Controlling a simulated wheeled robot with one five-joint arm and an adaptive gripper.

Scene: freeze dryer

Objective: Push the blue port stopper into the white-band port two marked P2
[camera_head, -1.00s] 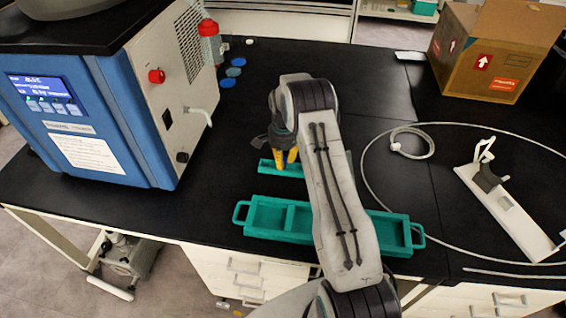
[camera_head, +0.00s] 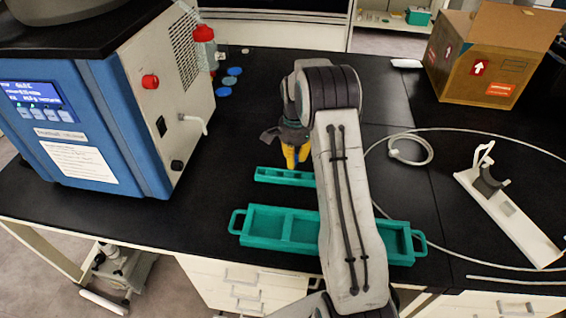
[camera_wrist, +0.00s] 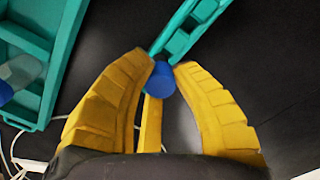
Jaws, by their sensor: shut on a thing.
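My gripper (camera_head: 296,160) has yellow fingers and is above the small teal rack (camera_head: 270,176) in the head view. In the wrist view, my gripper (camera_wrist: 162,66) is shut on the blue port stopper (camera_wrist: 160,80), held between the fingertips. The small teal rack (camera_wrist: 192,28) lies just beyond the fingertips; whether the stopper is clear of it is hard to tell. The stopper is hidden in the head view. The blue and white freeze dryer (camera_head: 85,120) stands at the left. I cannot make out a white-band port marked P2.
A larger teal tray (camera_head: 240,238) lies in front of the small rack, partly behind my arm. A white elbow fitting (camera_head: 196,122) and red knob (camera_head: 150,81) stick out from the dryer's side. A cable (camera_head: 405,150) loops at right. Bench between dryer and rack is clear.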

